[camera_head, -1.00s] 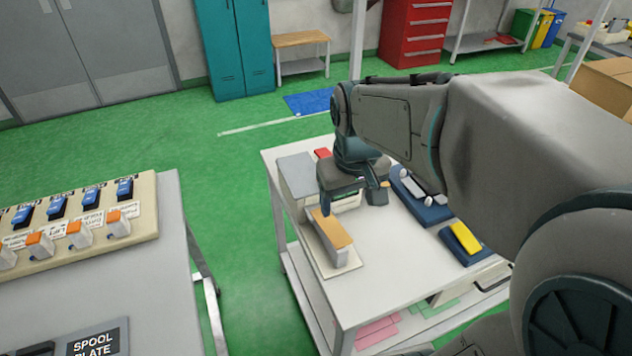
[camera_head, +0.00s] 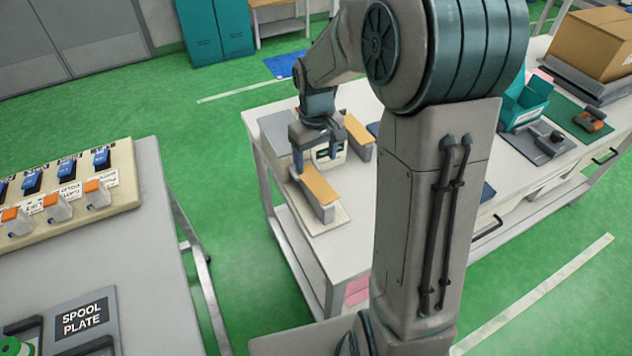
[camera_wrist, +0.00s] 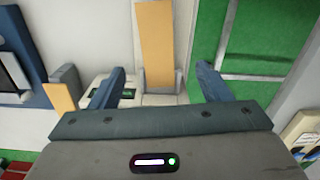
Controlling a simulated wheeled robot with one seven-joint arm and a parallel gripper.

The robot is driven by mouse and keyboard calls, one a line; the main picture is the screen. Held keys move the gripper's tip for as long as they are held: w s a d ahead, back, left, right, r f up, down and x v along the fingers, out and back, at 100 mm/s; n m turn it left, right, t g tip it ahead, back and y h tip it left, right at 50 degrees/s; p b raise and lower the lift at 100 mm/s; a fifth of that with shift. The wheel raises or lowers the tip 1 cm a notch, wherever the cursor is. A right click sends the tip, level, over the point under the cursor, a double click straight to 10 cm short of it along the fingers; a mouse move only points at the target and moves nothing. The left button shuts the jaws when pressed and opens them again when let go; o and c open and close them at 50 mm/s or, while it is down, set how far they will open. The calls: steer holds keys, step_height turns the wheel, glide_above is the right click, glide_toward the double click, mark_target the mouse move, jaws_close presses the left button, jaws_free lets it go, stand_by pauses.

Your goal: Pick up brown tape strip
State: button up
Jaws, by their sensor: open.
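A flat brown strip (camera_head: 319,187) lies along a grey-and-white holder (camera_head: 326,212) near the left front corner of the white table. My gripper (camera_head: 315,160) is open, pointing down at the strip's far end. In the wrist view the strip (camera_wrist: 155,45) runs away between the two spread fingertips (camera_wrist: 161,72), with a gap on both sides. I see no contact; the height above it is hard to tell. A second brown strip (camera_head: 357,129) sits on another grey block to the right, and it also shows in the wrist view (camera_wrist: 59,97).
Beyond my arm are a teal bin (camera_head: 526,100) and a cardboard box (camera_head: 592,45). A nearer left table holds a labelled switch board (camera_head: 117,188).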

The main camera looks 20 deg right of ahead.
mark_target(316, 182)
steer(key=shift+w+d+f+p, duration=0.1)
steer(key=shift+w+f+p, duration=0.1)
steer(key=shift+f, duration=1.65)
steer(key=shift+w+f+p, duration=0.15)
steer(key=shift+f+p, duration=0.05)
steer(key=shift+f, duration=1.6)
steer(key=c, duration=1.1)
